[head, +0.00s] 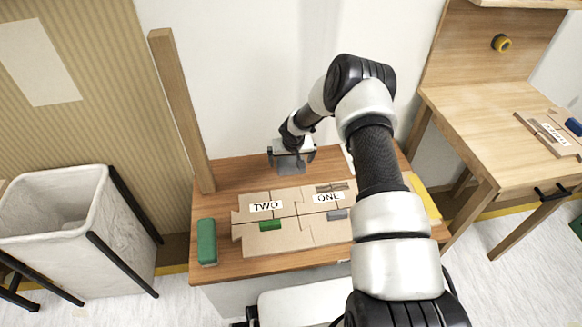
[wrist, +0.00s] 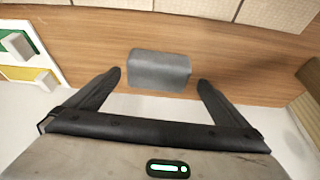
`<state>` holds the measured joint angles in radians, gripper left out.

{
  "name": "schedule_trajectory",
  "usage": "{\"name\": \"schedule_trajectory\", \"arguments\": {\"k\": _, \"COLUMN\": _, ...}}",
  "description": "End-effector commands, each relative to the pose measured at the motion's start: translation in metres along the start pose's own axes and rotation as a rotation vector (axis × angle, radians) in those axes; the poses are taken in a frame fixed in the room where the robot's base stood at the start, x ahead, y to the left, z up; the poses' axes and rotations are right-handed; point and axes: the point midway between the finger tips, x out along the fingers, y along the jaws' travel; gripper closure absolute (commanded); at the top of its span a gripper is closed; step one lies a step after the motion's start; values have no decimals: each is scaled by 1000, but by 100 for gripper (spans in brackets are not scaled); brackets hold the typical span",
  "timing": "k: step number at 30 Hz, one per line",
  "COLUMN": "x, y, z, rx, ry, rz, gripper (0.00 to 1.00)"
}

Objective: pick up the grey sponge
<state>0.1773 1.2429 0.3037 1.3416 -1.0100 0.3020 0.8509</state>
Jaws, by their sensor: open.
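The grey sponge (wrist: 160,69) is a rounded grey block on the brown wooden tabletop (wrist: 235,62), close to its edge, in the wrist view. My gripper (wrist: 159,80) is open. Its two dark fingers point toward the sponge, one tip near each end, with gaps visible on both sides. I cannot tell from this view how far the fingers are above the tabletop. In the head view my gripper (head: 290,164) hangs over the back of the table, and I cannot clearly tell the sponge from the gripper there.
Cardboard-coloured panels marked TWO and ONE (head: 265,206) lie on the table in front of my gripper. A green block (head: 207,241) stands at the left. A wooden post (head: 180,110) rises at the back left. A tray with coloured pieces (wrist: 28,55) shows in the wrist view.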

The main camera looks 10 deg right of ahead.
Motion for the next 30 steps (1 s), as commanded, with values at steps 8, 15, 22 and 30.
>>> {"name": "schedule_trajectory", "arguments": {"k": 8, "x": 41, "y": 4, "z": 0, "rx": 3, "ry": -2, "rz": 0, "gripper": 0}}
{"name": "schedule_trajectory", "arguments": {"k": 15, "x": 43, "y": 4, "z": -1, "rx": 2, "ry": -1, "rz": 0, "gripper": 0}}
{"name": "schedule_trajectory", "arguments": {"k": 22, "x": 43, "y": 4, "z": 0, "rx": 1, "ry": -1, "rz": 0, "gripper": 30}}
{"name": "schedule_trajectory", "arguments": {"k": 30, "x": 42, "y": 4, "z": -1, "rx": 1, "ry": -1, "rz": 0, "gripper": 36}}
